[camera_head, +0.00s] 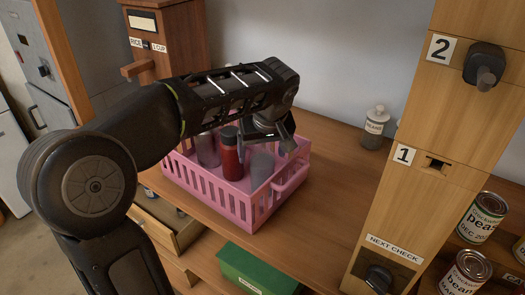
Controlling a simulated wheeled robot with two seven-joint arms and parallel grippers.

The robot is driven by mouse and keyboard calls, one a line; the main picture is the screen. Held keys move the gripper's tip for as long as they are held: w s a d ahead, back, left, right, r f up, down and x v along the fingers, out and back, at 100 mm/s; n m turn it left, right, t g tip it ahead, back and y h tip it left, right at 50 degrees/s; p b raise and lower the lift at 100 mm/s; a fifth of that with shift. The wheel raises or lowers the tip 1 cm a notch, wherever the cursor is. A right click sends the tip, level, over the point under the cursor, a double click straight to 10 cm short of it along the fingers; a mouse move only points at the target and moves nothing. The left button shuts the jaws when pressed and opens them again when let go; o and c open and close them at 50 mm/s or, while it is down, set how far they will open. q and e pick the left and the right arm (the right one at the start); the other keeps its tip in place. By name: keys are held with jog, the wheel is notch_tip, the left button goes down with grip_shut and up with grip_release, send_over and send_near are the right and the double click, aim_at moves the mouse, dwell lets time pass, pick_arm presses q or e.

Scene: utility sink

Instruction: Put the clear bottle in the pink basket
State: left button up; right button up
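The pink basket (243,208) stands on the wooden counter. Inside it is a red bottle with a dark cap (231,158), upright. A clear greyish bottle (262,169) stands in the basket to the right of the red one. Another see-through container (207,150) is at the left in the basket, partly hidden by my arm. My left gripper (271,142) points down over the basket, just above the clear greyish bottle. Its fingers look spread, with nothing seen between them. My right gripper is not in view.
A wooden panel (395,205) with numbered fixtures rises at the right, beside cans (482,218). A green box (254,270) sits below the counter. Counter right of the basket is clear.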

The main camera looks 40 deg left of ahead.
pick_arm(q)
jog(key=shift+r, duration=0.3)
jog(key=p+v, duration=0.2)
jog(key=v, duration=0.9)
jog(key=shift+s+d+r+p, duration=0.15)
jog(key=shift+s+r+p, duration=0.1)
jog(key=shift+r+p, duration=0.05)
